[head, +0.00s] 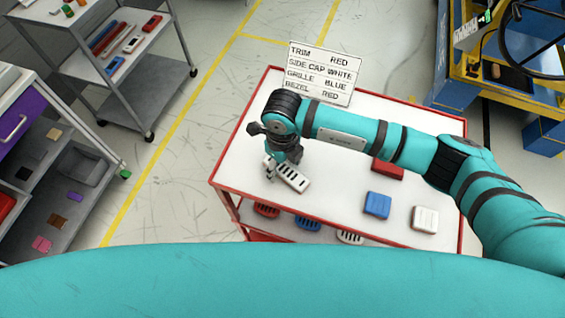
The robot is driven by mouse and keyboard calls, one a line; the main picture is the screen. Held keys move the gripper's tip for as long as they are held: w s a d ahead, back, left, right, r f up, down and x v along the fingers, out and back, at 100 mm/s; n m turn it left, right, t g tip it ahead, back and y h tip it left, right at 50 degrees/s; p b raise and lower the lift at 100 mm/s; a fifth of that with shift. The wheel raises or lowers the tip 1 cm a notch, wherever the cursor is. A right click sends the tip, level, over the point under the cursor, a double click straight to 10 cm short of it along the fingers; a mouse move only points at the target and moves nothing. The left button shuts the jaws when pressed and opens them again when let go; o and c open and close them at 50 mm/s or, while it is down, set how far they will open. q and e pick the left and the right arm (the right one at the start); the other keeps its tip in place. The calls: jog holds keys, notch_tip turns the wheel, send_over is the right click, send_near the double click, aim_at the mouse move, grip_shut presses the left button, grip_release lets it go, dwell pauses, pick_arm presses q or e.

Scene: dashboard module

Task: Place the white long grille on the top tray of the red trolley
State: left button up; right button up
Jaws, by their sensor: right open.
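The white long grille (293,179), a pale slotted bar, lies at a slant over the left part of the white top tray (335,195) of the red trolley. It appears to rest on the tray, though a small gap would be hard to see. My right gripper (271,168) is open at the grille's upper left end, pointing down from the teal arm. Whether a finger touches the grille is unclear. My left gripper is out of view.
A sign (320,74) stands at the tray's back edge. A red part (388,169), a blue part (377,205) and a white part (425,219) occupy the tray's right side. Red (266,210), blue (308,224) and white (350,237) grilles sit below its front edge. Grey shelves stand left.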

aim_at(282, 168)
notch_tip(282, 168, up, 12)
jog(key=b, duration=0.2)
jog(key=shift+b, duration=0.4)
jog(key=shift+f, duration=0.15)
